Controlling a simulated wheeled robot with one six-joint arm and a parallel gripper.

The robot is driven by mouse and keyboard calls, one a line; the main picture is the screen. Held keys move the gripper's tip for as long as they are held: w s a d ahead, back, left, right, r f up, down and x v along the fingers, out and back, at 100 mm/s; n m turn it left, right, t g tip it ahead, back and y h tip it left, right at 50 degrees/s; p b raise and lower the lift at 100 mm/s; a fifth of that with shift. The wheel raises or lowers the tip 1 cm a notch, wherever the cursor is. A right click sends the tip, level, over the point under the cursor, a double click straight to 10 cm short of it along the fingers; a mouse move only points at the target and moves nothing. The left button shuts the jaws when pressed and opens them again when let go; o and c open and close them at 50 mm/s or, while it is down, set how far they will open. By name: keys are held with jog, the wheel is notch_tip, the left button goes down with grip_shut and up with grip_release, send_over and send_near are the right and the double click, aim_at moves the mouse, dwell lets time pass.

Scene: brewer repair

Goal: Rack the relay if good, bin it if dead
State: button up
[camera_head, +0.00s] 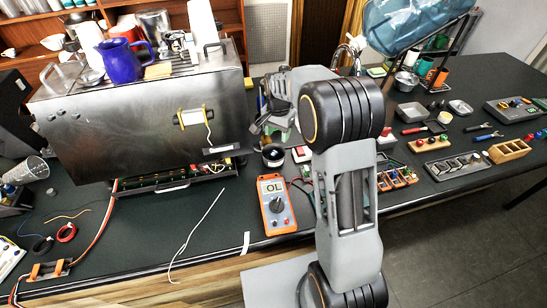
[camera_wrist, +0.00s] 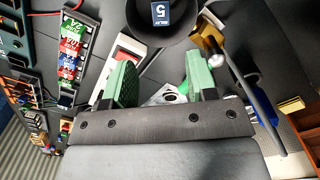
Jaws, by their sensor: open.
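A dark blue relay (camera_wrist: 174,13) marked with a 5 lies in a round black dish (camera_wrist: 146,27) at the top of the wrist view. The dish also shows in the head view (camera_head: 272,162), beside the brewer. My gripper (camera_wrist: 162,82) is open, its two green-padded fingers apart with nothing held between them. In the head view my gripper (camera_head: 281,130) is partly hidden behind my arm, close to the dish. The orange multimeter (camera_head: 275,205) reads OL. A rack of red, green and dark labelled blocks (camera_wrist: 72,45) stands at the left of the wrist view.
The steel brewer (camera_head: 140,110) fills the left of the bench, with a blue jug (camera_head: 122,60) on top. A grey slotted tray (camera_head: 458,166) and a wooden box (camera_head: 509,150) stand at the right. A white cable (camera_head: 196,237) crosses otherwise clear bench left of the multimeter.

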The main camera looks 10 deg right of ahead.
notch_tip(320, 180, up, 14)
jog(key=b, duration=0.1)
jog(key=shift+f, duration=0.15)
dwell(0.7)
jog(key=s+f+n+t, duration=0.2)
jog(key=s+n, duration=0.2)
jog(key=s, duration=0.8)
jog(key=s+f+n+t, duration=0.2)
jog(key=s+n, duration=0.3)
jog(key=s, duration=0.7)
jog(key=shift+f+t, duration=0.2)
jog(key=shift+t, duration=0.1)
jog(key=shift+c, duration=0.3)
